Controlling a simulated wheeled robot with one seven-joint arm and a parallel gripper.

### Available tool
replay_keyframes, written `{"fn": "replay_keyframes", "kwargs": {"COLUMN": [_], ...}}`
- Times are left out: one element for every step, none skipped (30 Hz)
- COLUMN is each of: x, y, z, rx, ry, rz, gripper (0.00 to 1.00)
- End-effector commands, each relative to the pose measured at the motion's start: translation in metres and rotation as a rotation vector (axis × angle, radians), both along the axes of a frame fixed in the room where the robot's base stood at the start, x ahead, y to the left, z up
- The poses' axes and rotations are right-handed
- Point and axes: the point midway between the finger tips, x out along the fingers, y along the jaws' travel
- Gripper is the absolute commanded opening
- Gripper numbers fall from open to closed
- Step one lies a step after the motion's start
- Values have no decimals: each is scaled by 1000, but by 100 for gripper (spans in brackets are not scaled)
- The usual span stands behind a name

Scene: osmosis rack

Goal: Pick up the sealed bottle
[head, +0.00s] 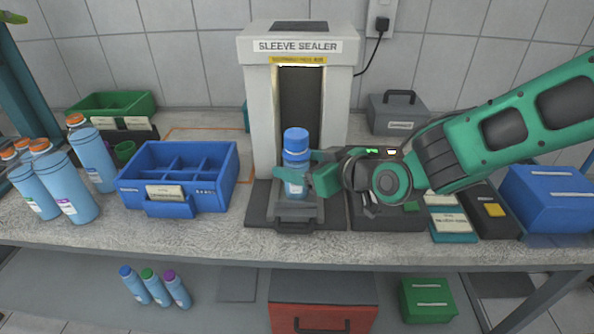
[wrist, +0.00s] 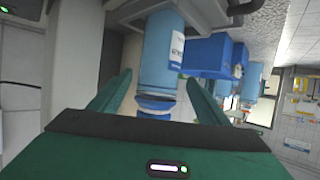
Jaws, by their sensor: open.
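The sealed bottle (head: 296,158), light blue with a darker blue cap and a white label, stands upright on the tray of the sleeve sealer (head: 351,50). In the wrist view the bottle (wrist: 162,62) appears upside down, between the two green fingers.
A blue divided bin (head: 180,205) stands left of the sealer, with several blue bottles (head: 72,195) further left. A grey case (head: 398,115), cards (head: 452,224) and a blue box (head: 553,200) lie right. The front counter strip is clear.

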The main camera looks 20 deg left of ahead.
Motion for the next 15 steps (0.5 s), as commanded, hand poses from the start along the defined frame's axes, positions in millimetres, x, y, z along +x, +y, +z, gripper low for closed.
{"fn": "replay_keyframes", "kwargs": {"x": [1, 2, 3, 4, 5, 6, 8, 9, 12, 15, 17, 19, 21, 23, 25], "y": [2, 3, 4, 4, 5, 7, 9, 12, 15, 18, 21, 25, 28, 31, 34], "z": [-1, -2, -2, -2, -3, -4, -5, -7, -9, -10, -12, -14, -15, -17, -18], "rx": [0, 0, 0, 0, 0, 0, 0, 0, 1, 1, 1, 1, 1, 0, 0], "ry": [0, 0, 0, 0, -1, 0, 0, 2, 2, 2, 2, 2, 2, 1, 1], "rz": [1, 0, -1, -1, -2, -1, -1, -1, -1, -1, 0, 0, 0, 0, 0], "gripper": [70, 70, 70, 70, 70, 70, 70, 70, 70, 70, 70, 70, 70, 70, 70]}}
